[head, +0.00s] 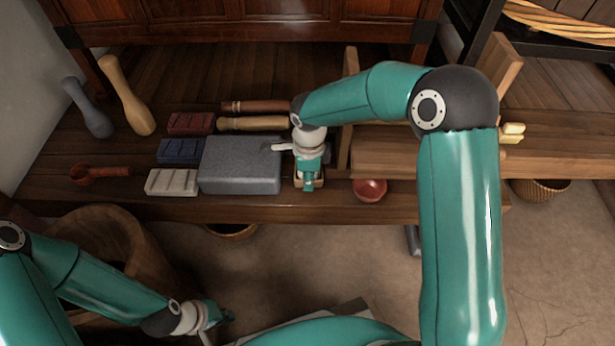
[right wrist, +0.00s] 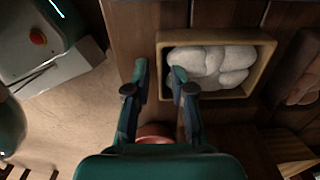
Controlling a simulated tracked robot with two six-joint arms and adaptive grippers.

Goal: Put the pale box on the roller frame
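A pale wooden box (right wrist: 265,68) holding white rounded lumps lies below my right gripper (right wrist: 158,74) in the right wrist view. In that view the gripper is open, its fingertips one each side of the box's left wall; I cannot tell whether they touch it. In the head view my right gripper (head: 308,182) hangs over the box and hides most of it. A wooden structure with upright posts (head: 390,165), perhaps the roller frame, stands to the right, partly behind my right arm; no rollers are clear. My left gripper (head: 216,317) is low at the left, its fingers unclear.
A grey stone slab (head: 240,165) lies left of my right gripper, with white (head: 172,182), blue (head: 181,151) and red (head: 191,124) ridged blocks beyond. A red bowl (head: 369,189) sits at the bench's front edge. Two handled rods (head: 255,106) lie behind the slab.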

